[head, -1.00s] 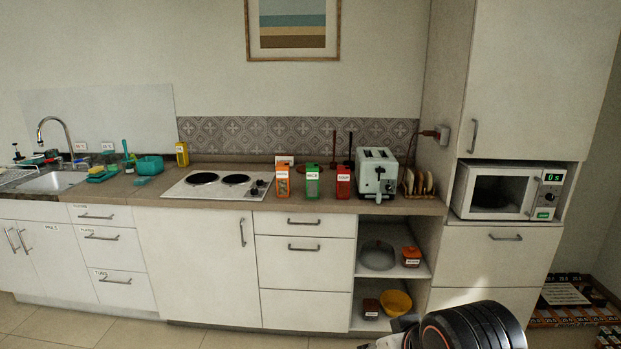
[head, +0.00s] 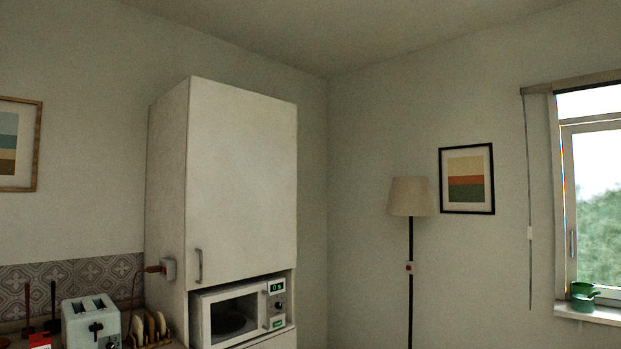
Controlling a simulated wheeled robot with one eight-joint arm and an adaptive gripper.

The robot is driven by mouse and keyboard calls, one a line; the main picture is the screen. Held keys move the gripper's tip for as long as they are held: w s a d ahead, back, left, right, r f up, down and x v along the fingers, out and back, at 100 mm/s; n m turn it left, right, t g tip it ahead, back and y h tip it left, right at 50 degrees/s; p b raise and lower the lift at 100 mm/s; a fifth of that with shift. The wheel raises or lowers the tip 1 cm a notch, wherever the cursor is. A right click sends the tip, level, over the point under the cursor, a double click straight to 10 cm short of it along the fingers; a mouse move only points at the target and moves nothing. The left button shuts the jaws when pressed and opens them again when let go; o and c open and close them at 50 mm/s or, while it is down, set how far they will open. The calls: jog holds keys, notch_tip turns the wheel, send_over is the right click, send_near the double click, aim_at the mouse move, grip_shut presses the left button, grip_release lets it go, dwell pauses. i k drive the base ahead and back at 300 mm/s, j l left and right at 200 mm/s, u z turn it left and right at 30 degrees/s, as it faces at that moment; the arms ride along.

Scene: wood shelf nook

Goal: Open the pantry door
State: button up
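A tall white cabinet stands left of the room corner. Its upper door (head: 243,175), which I take to be the pantry door, is shut flush with the cabinet. A vertical metal handle (head: 199,265) sits near the door's lower left edge. My gripper is not in view.
A white microwave (head: 238,311) sits in the niche right below the door. A corded device (head: 168,268) is on the cabinet's left side. A toaster (head: 93,322) and a rack of plates (head: 151,328) stand to the left. A floor lamp (head: 410,196) and a window (head: 595,200) are at right.

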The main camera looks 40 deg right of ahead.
aim_at(241, 203)
jog(key=z, duration=0.8)
